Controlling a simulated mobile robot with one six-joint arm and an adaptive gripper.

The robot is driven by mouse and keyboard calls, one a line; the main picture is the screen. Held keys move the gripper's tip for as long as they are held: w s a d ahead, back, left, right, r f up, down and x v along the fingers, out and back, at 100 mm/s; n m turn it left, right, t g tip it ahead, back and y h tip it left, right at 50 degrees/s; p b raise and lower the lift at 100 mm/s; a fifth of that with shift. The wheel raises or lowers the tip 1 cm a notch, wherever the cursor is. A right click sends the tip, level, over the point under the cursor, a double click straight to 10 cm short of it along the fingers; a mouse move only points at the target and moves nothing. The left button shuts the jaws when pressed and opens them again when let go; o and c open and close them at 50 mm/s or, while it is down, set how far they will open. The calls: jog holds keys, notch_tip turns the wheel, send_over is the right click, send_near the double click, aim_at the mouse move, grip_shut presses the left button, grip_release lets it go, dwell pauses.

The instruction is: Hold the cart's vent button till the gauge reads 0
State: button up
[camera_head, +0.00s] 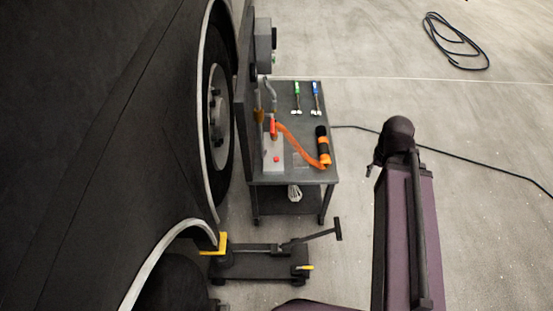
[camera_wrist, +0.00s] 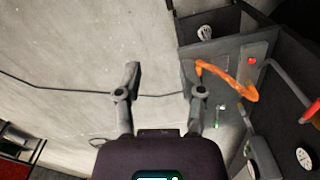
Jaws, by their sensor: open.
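The dark grey cart (camera_head: 325,177) stands beside the coach wheel in the head view. A small red button (camera_head: 276,159) sits on a pale grey box on the cart top; it also shows in the wrist view (camera_wrist: 252,61). A round white dial (camera_wrist: 303,158), which looks like the gauge, is at the lower right of the wrist view; its reading is too small to tell. My gripper (camera_wrist: 160,72) is open and empty, over bare floor in the wrist view. It is apart from the button, which lies to its right.
An orange hose (camera_head: 298,146) curves over the cart top to a black and orange handle (camera_head: 323,147). Green and blue handled tools (camera_head: 297,97) lie behind. A low jack (camera_head: 262,258) stands in front of the cart.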

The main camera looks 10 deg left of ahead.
grip_shut()
dwell(1.1)
